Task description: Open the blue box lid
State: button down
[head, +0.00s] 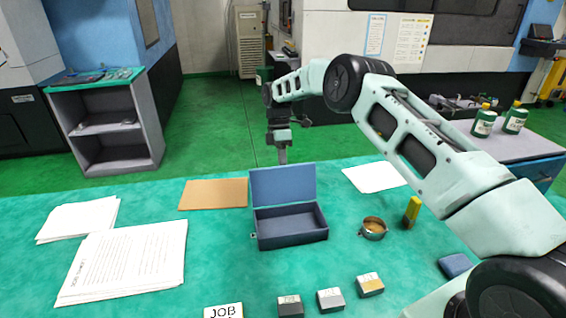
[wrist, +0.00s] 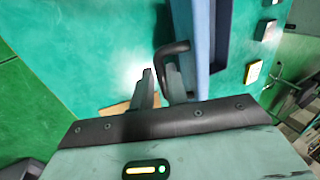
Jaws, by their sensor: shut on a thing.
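The blue box (head: 292,239) stands on the green table with its dark inside open to view. Its blue lid (head: 282,187) stands about upright at the back edge of the box. My gripper (head: 282,158) is behind the lid's top edge, and its fingertips are hidden by the lid in the head view. In the wrist view my gripper (wrist: 160,82) has its fingers at a dark bent handle (wrist: 173,48) on the outer side of the lid (wrist: 203,50). It is shut on this handle.
Papers (head: 125,262) and a brown sheet (head: 214,194) lie left of the box. A round tin (head: 373,229) and a yellow-topped item (head: 411,212) stand to its right. Several small blocks (head: 330,299) and a JOB card (head: 223,311) lie in front.

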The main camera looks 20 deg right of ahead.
jog(key=shift+w+d+f, duration=0.25)
jog(key=shift+f, duration=0.3)
jog(key=c, duration=1.7)
grip_release()
jog(key=shift+o, duration=1)
jog(key=shift+w+f, duration=0.25)
jog(key=shift+r, duration=0.2)
jog(key=shift+r, duration=0.1)
jog(key=b+v, duration=0.1)
jog(key=v, duration=0.6)
jog(key=shift+s+a+r, duration=0.1)
